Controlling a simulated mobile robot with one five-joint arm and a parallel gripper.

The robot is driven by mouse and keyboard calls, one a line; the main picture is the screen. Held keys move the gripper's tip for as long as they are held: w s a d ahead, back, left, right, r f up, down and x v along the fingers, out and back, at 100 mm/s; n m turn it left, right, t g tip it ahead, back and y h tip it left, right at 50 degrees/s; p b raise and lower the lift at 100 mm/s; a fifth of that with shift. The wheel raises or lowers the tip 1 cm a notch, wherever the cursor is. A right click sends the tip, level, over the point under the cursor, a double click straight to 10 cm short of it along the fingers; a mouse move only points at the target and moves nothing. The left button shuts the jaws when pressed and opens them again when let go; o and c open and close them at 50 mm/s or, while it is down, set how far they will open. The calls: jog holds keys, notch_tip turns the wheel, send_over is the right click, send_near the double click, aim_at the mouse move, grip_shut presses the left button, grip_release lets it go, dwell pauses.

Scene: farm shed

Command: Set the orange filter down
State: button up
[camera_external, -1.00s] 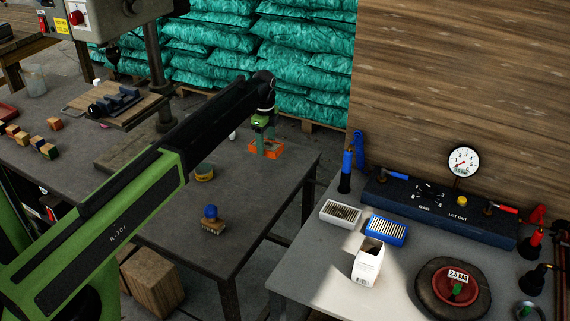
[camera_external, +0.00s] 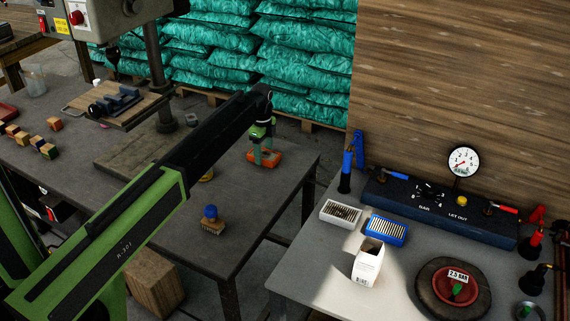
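The orange filter (camera_external: 264,160) is a low, boxy orange piece at the far right corner of the dark table (camera_external: 240,225).
A blue-knobbed brush (camera_external: 212,220) stands near the table's front. A yellow round item (camera_external: 207,175) is partly behind my arm. Wooden blocks (camera_external: 48,150) and a vise (camera_external: 115,103) are at left. A grey bench (camera_external: 318,270) with a white carton (camera_external: 368,262) is at right.

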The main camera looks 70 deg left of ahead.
aim_at(264, 154)
jog(key=o, duration=0.4)
notch_tip(264, 154, up, 12)
jog(key=p, duration=1.2)
jog(key=shift+r, duration=0.2)
